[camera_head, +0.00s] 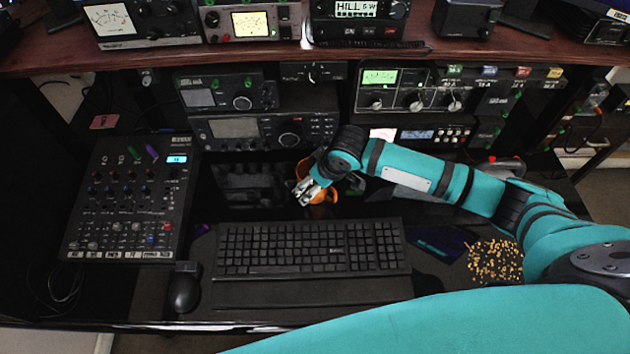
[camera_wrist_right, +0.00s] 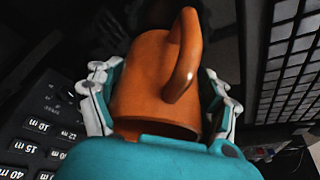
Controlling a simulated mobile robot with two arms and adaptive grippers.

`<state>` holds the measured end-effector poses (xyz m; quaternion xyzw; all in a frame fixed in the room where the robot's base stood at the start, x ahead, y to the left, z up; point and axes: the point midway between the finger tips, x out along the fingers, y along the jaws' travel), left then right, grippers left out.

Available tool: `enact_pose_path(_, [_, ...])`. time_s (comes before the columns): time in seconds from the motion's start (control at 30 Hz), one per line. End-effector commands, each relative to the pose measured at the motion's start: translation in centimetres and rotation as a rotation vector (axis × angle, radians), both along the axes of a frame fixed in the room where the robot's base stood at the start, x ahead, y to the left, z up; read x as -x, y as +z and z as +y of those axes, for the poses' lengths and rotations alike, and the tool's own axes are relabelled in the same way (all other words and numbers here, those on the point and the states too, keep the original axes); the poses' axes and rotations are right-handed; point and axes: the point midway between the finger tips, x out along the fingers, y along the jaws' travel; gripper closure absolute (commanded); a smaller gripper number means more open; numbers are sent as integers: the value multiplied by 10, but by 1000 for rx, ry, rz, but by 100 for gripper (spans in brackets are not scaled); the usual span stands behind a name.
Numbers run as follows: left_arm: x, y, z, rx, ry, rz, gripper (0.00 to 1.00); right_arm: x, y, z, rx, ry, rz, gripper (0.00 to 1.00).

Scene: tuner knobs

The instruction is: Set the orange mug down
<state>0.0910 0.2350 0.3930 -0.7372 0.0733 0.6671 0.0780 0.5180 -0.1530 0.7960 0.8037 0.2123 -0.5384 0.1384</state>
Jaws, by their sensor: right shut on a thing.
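The orange mug (camera_head: 302,168) is behind the keyboard in the head view, mostly hidden by my right gripper (camera_head: 310,192) and arm. In the right wrist view the orange mug (camera_wrist_right: 150,78) fills the middle, with its handle facing the camera. The white-and-teal fingers of my right gripper (camera_wrist_right: 160,100) are on both sides of the mug and closed on its body. I cannot tell whether the mug's base touches the desk. My left gripper is not in view.
A black keyboard (camera_head: 310,248) lies in front of the mug. A mixer (camera_head: 130,198) stands at the left, with a mouse (camera_head: 184,288) near it. Radios, including one with a large knob (camera_head: 265,132), stand behind. Small yellowish pieces (camera_head: 495,262) lie at the right.

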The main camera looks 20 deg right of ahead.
Motion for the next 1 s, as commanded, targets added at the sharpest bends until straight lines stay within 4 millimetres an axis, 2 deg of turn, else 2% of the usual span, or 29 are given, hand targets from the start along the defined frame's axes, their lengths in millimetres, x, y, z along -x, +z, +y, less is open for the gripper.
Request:
enact_pose_path(0.27, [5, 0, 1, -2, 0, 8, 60, -1, -1, 1, -2, 0, -3, 67])
enact_pose_path(0.3, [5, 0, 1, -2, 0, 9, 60, 0, -1, 0, -1, 0, -3, 17])
enact_pose_path(0.43, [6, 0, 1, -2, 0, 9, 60, 0, -1, 0, -1, 0, -2, 0])
enact_pose_path(0.77, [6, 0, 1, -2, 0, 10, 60, 0, 1, 0, -1, 1, -3, 0])
enact_pose_path(0.87, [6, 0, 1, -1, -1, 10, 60, 3, 10, -2, -2, 2, -5, 0])
enact_pose_path(1.0, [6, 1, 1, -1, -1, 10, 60, 11, 35, -7, -2, 2, -6, 0])
